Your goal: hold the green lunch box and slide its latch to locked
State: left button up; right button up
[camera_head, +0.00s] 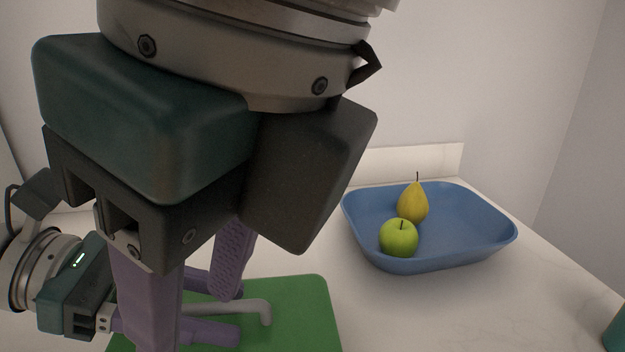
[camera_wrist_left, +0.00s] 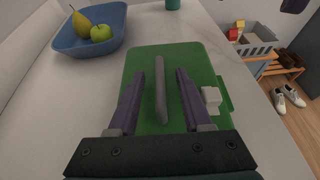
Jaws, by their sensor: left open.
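The green lunch box (camera_head: 305,292) lies on the counter, cut off by the bottom of the head view; its lid also fills the middle of the left wrist view (camera_wrist_left: 190,58). A grey handle bar (camera_wrist_left: 161,90) runs along the lid. My left gripper (camera_wrist_left: 160,74) is open, its purple fingers either side of the bar with gaps; it comes in from the left in the head view (camera_head: 238,308). A white latch block (camera_wrist_left: 210,99) sits at the lid's right edge in the wrist view and is hidden in the head view. My right gripper (camera_head: 195,305), large in front, looks open and empty.
A blue bowl (camera_head: 470,245) with a yellow pear (camera_head: 413,203) and a green apple (camera_head: 399,238) stands behind right of the box. A teal object (camera_head: 616,332) is at the right edge. A grey crate (camera_wrist_left: 258,47) and white shoes (camera_wrist_left: 288,98) lie beyond the counter.

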pick_arm(q)
jog(key=shift+w+d+f, duration=0.1)
jog(key=shift+d+f, duration=0.1)
jog(key=shift+d, duration=0.3)
grip_shut()
dwell(1.1)
